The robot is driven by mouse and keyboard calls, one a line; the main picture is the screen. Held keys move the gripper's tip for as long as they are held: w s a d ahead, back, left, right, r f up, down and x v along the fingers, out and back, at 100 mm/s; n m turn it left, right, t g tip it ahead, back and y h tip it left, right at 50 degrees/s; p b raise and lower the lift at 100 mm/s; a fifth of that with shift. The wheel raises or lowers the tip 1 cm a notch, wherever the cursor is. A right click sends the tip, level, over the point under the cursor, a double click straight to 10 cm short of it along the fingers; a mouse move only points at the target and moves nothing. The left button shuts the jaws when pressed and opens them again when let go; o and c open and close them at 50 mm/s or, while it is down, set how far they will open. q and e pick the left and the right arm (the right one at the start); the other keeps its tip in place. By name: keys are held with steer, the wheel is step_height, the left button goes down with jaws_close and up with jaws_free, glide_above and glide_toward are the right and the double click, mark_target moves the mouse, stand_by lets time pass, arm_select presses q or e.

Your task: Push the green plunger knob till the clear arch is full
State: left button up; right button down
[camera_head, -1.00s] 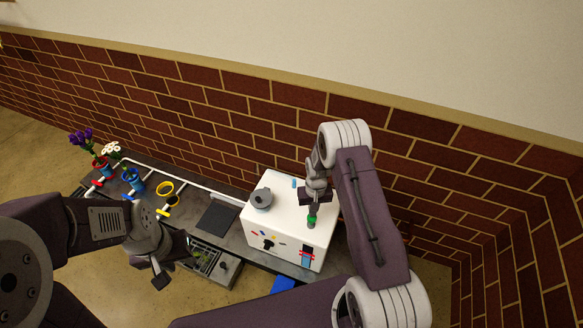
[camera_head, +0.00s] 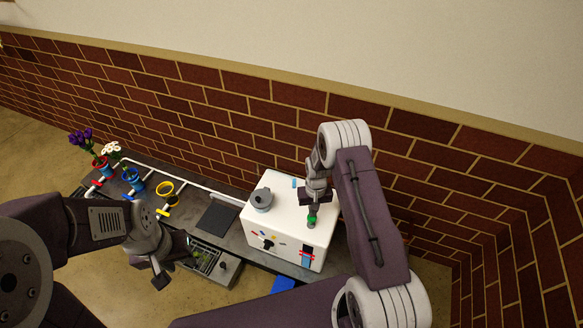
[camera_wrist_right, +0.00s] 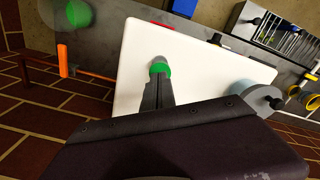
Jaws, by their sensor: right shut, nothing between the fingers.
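The green plunger knob (camera_head: 312,218) stands on top of a white box (camera_head: 283,225), near its right side. My right gripper (camera_head: 313,207) is shut and empty, pointing down with its tips at the top of the knob. The right wrist view shows the knob (camera_wrist_right: 160,68) right at the shut fingertips (camera_wrist_right: 157,82); they appear to touch it. A small upright window with blue and red marks (camera_head: 307,257) is on the box's front; I cannot tell whether it is the clear arch or how full it is. My left gripper (camera_head: 156,272) hangs near the bench's front edge, its jaws unclear.
A grey round pot (camera_head: 262,199) is on the box's left. A dark pad (camera_head: 217,219) lies left of it. A slotted grey tray (camera_head: 212,262) is in front.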

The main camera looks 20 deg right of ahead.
steer(key=shift+f+b, duration=1.35)
steer(key=shift+f, duration=0.65)
steer(key=shift+r, duration=0.1)
step_height(320, 180, up, 5)
steer(key=p, duration=0.4)
steer(key=shift+f, duration=0.3)
steer(key=shift+f, duration=0.1)
steer(key=shift+f+b, duration=1.8)
steer(key=shift+f, duration=0.5)
steer(key=shift+r+p, duration=2.05)
steer(key=shift+r, duration=0.35)
